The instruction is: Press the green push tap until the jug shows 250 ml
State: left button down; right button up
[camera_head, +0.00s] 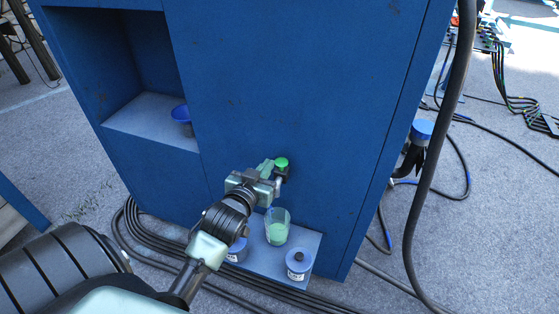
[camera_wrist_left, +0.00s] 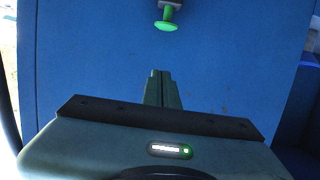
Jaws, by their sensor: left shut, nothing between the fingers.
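The green push tap (camera_head: 281,162) sticks out from the front of the blue cabinet, and its green button also shows at the top of the left wrist view (camera_wrist_left: 166,25). A clear jug (camera_head: 277,228) stands below the tap on a small blue shelf and holds some pale green liquid. Its scale is too small to read. My left gripper (camera_head: 267,165) is shut and empty, just left of the tap button. In the left wrist view the closed fingers (camera_wrist_left: 161,88) point toward the cabinet, with a gap between them and the button. My right gripper is not in view.
A blue funnel (camera_head: 181,114) sits in the cabinet's recess. Black cables (camera_head: 150,250) run along the floor.

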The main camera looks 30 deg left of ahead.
pick_arm(q)
jog(key=shift+w, duration=0.15)
jog(key=p, duration=0.2)
send_over(280, 165)
notch_tip(280, 165, down, 2)
notch_tip(280, 165, down, 4)
jog(key=shift+r+p, duration=0.25)
jog(key=shift+p, duration=0.05)
jog(key=shift+s+f, duration=0.2)
jog(key=shift+f, duration=0.3)
notch_tip(280, 165, down, 2)
jog(key=shift+b, duration=0.55)
